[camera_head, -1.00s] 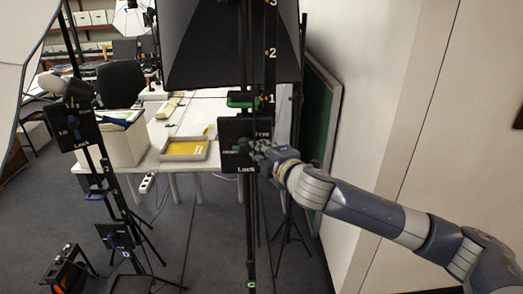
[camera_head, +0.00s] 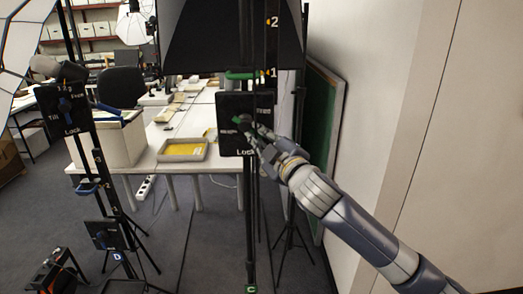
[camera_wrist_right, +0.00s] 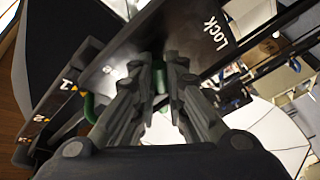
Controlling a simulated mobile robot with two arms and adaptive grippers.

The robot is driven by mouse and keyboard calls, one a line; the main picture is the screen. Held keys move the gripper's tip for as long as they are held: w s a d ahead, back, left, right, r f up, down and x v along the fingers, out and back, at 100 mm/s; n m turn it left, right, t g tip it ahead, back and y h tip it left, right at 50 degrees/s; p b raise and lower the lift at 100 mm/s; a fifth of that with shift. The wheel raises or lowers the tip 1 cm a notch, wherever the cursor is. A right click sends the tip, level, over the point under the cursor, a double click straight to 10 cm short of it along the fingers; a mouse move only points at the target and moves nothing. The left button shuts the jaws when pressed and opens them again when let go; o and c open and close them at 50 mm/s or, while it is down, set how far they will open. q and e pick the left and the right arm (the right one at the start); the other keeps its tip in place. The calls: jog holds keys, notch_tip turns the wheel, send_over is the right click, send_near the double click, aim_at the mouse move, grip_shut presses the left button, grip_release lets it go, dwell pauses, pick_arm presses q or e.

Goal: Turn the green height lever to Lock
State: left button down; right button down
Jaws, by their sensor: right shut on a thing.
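The black plate (camera_head: 232,143) with the white word Lock at its bottom is on the upright stand in the middle of the head view. The green height lever (camera_head: 241,119) sits on its face, mostly hidden by my right gripper (camera_head: 252,133), which reaches it from the lower right. In the right wrist view the plate (camera_wrist_right: 185,33) fills the top, with Lock at upper right. There the right gripper (camera_wrist_right: 160,72) is shut on the green lever (camera_wrist_right: 159,76), which shows between the fingers. The lever's exact pointing is hard to tell. My left gripper is not in view.
A green handle (camera_head: 243,75) sits higher on the stand, beside the number 1. A second stand's black plate (camera_head: 66,107), with a blue lever, stands left. Behind are a white table with a yellow-bottomed tray (camera_head: 183,150) and a white box. A wall (camera_head: 385,90) closes the right.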

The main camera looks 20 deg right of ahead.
jog(key=f+m+t+h+b, duration=0.1)
jog(key=m+b, duration=0.2)
jog(key=a+m+t+h+b, duration=0.1)
jog(key=m+b, duration=0.2)
jog(key=a+f+m+t+h+b, duration=0.1)
jog(key=m+b, duration=0.2)
jog(key=b, duration=0.1)
jog(key=shift+w+a+f, duration=0.25)
jog(key=shift+w+f, duration=0.05)
jog(key=shift+w, duration=0.05)
jog(key=shift+w+a+r+m+t+h+b, duration=0.1)
jog(key=shift+a+m+t+h+b, duration=0.1)
jog(key=shift+m+h+b, duration=0.6)
jog(key=shift+w+a+r+m+t+h+b, duration=0.15)
jog(key=shift+m+b, duration=0.25)
jog(key=shift+m, duration=0.9)
jog(key=shift+s+f, duration=0.1)
jog(key=c, duration=1.6)
grip_release()
jog(key=shift+c, duration=0.2)
jog(key=v, duration=0.7)
jog(key=shift+s, duration=0.25)
jog(key=shift+a, duration=0.15)
